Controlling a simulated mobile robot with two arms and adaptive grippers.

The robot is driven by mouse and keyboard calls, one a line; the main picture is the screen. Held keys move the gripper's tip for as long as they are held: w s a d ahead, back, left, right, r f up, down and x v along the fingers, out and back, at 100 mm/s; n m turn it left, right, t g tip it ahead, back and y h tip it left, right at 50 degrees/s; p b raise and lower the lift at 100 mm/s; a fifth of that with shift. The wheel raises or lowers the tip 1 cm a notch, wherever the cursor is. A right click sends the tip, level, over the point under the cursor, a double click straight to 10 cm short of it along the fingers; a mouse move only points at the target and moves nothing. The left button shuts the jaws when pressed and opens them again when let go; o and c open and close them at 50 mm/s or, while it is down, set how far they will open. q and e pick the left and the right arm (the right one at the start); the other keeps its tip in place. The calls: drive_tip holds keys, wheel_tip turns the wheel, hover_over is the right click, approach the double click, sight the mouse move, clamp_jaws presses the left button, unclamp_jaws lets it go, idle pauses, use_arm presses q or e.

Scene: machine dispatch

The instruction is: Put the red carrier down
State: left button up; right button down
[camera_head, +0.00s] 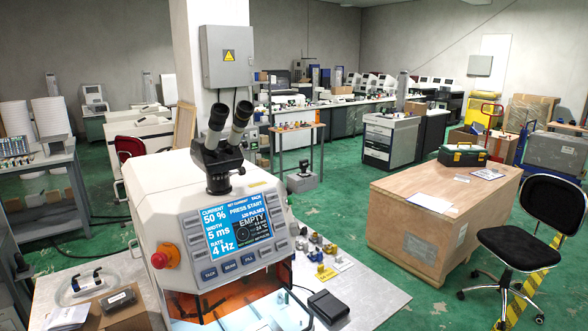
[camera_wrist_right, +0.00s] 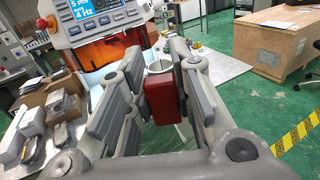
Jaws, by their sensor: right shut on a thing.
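The red carrier (camera_wrist_right: 163,86) is a red block seen in the right wrist view. It sits between the two grey fingers of my right gripper (camera_wrist_right: 161,100), which is shut on it. The fingers cover part of its sides, and what lies directly under it is hard to tell. The head view shows neither the carrier nor either gripper.
A white machine (camera_head: 205,230) with eyepieces and a blue screen reading "EMPTY" stands on the grey table (camera_head: 376,296). Small parts (camera_head: 322,245) and a black box (camera_head: 328,306) lie at its right. A wooden crate (camera_head: 440,205) and black chair (camera_head: 525,240) stand further right.

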drive_tip(key=shift+w+d+r+m+h, duration=0.2)
drive_tip(key=shift+m+h, duration=0.2)
drive_tip(key=shift+h, duration=0.25)
drive_tip(key=shift+w+d+r+m+h, duration=0.1)
drive_tip(key=shift+d+m+h, duration=0.1)
drive_tip(key=shift+m+h, duration=0.3)
drive_tip(key=shift+w+d+r+m+h, duration=0.2)
drive_tip(key=shift+m+h, duration=0.1)
drive_tip(key=shift+h, duration=0.45)
use_arm(q)
wheel_tip(320, 180, down, 14)
drive_tip(key=b, duration=1.4)
drive_tip(key=shift+f, duration=0.2)
use_arm(e)
wheel_tip(320, 180, down, 14)
drive_tip(key=shift+f, duration=0.25)
use_arm(q)
drive_tip(key=shift+c, duration=0.5)
use_arm(e)
drive_tip(key=shift+a, duration=0.1)
